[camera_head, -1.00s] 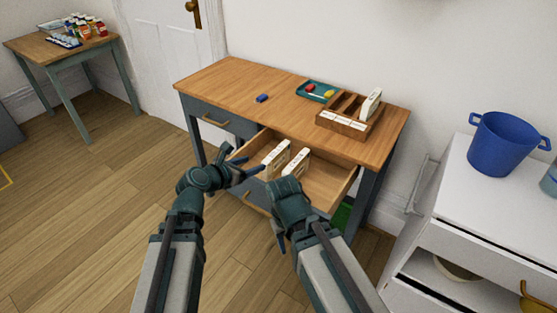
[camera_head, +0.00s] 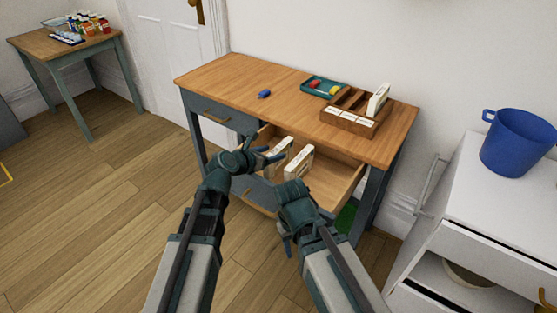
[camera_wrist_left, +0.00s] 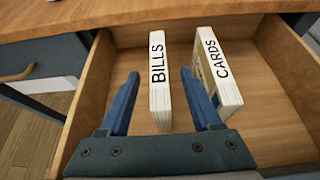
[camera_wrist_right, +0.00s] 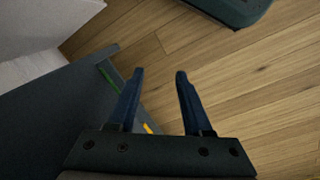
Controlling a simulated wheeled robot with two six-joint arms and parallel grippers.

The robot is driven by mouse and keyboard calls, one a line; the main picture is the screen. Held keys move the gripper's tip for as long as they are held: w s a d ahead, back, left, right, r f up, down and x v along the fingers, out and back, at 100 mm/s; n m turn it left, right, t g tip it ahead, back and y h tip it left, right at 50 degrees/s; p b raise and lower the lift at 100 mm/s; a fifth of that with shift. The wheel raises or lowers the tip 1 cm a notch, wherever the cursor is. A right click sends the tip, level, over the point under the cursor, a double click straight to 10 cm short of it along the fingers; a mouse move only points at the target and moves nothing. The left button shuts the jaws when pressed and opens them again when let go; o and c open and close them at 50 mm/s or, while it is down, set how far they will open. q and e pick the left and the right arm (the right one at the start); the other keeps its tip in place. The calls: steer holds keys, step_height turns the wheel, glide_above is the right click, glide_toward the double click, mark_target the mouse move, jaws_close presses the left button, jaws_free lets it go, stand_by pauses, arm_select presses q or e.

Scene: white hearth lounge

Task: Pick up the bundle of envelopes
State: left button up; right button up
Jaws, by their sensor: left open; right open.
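An open drawer (camera_head: 335,186) holds two upright white envelope bundles. In the left wrist view one is labelled BILLS (camera_wrist_left: 160,99) and the other, to its right, CARDS (camera_wrist_left: 221,85). The BILLS bundle (camera_head: 284,146) and CARDS bundle (camera_head: 299,161) also show in the head view, partly hidden by my arms. My left gripper (camera_head: 272,153) is open at the drawer; in its wrist view, the BILLS bundle appears between its fingers, without clear contact. My right gripper (camera_head: 286,246) is open and empty in front of the drawer, pointing down toward the floor.
The desk top (camera_head: 235,78) carries a blue object (camera_head: 264,94), a teal tray (camera_head: 313,90) and a wooden organizer (camera_head: 349,124) with envelopes. A white cabinet (camera_head: 465,200) with a blue bucket (camera_head: 517,143) stands close on the right. The floor at left is clear.

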arm_select(q)
steer(key=x, duration=0.2)
steer(key=shift+w+f+b, duration=0.25)
steer(key=shift+w+b, duration=0.05)
steer(key=shift+b, duration=0.1)
steer(key=shift+d, duration=0.15)
steer(key=shift+r, duration=0.1)
steer(key=shift+c, duration=0.2)
jaws_close()
